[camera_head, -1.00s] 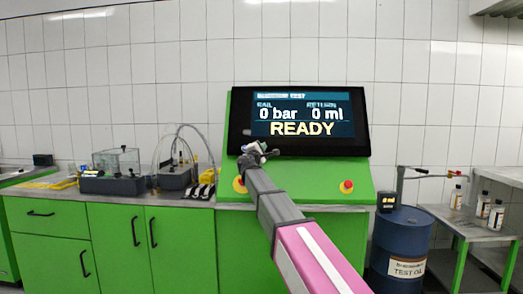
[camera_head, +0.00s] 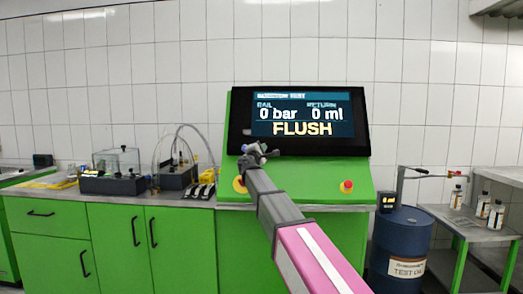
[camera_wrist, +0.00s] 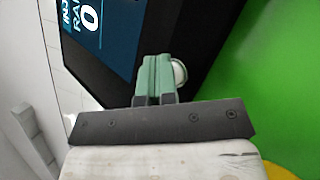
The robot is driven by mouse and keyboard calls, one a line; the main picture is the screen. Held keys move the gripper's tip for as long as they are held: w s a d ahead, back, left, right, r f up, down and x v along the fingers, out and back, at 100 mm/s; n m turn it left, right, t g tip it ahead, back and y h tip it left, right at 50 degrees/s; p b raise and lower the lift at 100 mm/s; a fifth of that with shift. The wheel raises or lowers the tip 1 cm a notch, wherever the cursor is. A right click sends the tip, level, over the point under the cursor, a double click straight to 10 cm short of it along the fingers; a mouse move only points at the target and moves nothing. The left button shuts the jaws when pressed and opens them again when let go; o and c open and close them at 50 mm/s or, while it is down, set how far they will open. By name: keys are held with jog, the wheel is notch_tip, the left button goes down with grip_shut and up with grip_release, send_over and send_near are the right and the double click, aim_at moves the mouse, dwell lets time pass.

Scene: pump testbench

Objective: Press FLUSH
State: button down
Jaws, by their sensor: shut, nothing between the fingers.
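The test bench screen (camera_head: 303,115) reads "0 bar", "0 ml" and "FLUSH" in large yellow letters. My gripper (camera_head: 262,149) is at the lower left of the screen, at the top of the green console (camera_head: 310,180). In the wrist view its fingers (camera_wrist: 155,70) are shut together and empty. A pale round button (camera_wrist: 180,72) shows just right of the fingertips, partly hidden by them. I cannot tell whether the fingers touch it. In the head view my gripper and wrist cover that spot.
A red button (camera_head: 346,186) sits on the console's right side, and a yellow round part (camera_head: 239,185) shows beside my arm. A blue oil drum (camera_head: 402,245) stands at the right. Lab devices (camera_head: 113,172) stand on the counter at the left.

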jog(key=shift+s+r, duration=0.4)
jog(key=shift+s, duration=0.4)
jog(key=shift+s+a+r, duration=0.1)
jog(key=shift+s+r, duration=0.25)
jog(key=shift+s, duration=0.4)
jog(key=shift+s+d+r, duration=0.1)
jog(key=shift+s+r, duration=0.25)
jog(key=shift+s, duration=0.4)
jog(key=shift+s+a+r, duration=0.1)
jog(key=shift+s+r, duration=0.25)
jog(key=shift+s, duration=0.4)
